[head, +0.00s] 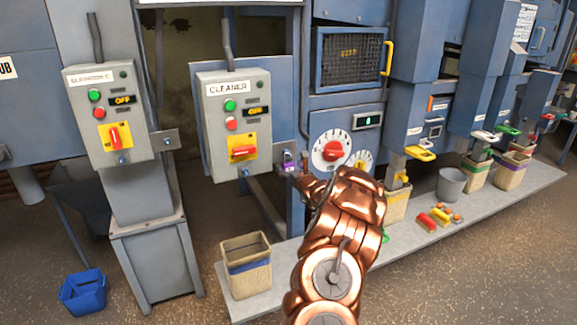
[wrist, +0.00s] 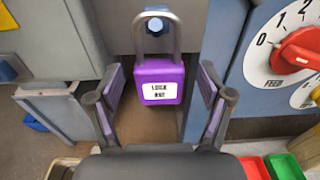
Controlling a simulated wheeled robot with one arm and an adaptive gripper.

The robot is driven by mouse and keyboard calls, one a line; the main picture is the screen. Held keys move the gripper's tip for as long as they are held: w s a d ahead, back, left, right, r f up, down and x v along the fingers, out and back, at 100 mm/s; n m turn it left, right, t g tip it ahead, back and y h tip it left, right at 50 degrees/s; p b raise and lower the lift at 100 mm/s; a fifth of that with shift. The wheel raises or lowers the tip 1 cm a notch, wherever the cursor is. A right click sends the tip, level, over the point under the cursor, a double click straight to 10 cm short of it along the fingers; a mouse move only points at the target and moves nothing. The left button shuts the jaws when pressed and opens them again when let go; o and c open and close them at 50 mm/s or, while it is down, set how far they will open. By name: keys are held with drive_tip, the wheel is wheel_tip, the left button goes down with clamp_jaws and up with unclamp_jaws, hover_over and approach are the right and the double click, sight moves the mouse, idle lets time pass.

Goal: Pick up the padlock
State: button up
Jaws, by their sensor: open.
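The purple padlock (wrist: 160,82) has a grey metal shackle and a white label. In the wrist view it hangs upright from a blue-ended peg at the top centre. In the head view the padlock (head: 289,161) is small, beside the lower right of the CLEANER control box (head: 235,122). My gripper (wrist: 163,92) is open, with one finger on each side of the padlock body and visible gaps between. In the head view my gripper (head: 300,172) is just right of the padlock, mostly hidden by my copper-coloured arm.
A dial with a red knob (head: 333,151) is close to the right of my gripper. Another control box (head: 110,115) stands at left. A bin (head: 246,280) stands on the platform below, and a blue crate (head: 83,292) lies on the floor.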

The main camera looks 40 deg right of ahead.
drive_tip(key=shift+w+d+r, duration=0.1)
drive_tip(key=shift+w+d, duration=0.1)
drive_tip(key=shift+w, duration=0.45)
drive_tip(key=shift+c, duration=0.3)
drive_tip(key=c, duration=1.3)
drive_tip(key=shift+o, duration=0.2)
drive_tip(key=shift+r+b, duration=0.3)
drive_tip(key=shift+r, duration=0.45)
drive_tip(key=f+b+v, duration=0.1)
drive_tip(key=b+v, duration=0.3)
drive_tip(key=v, duration=1.4)
drive_tip(key=shift+a+f, duration=0.1)
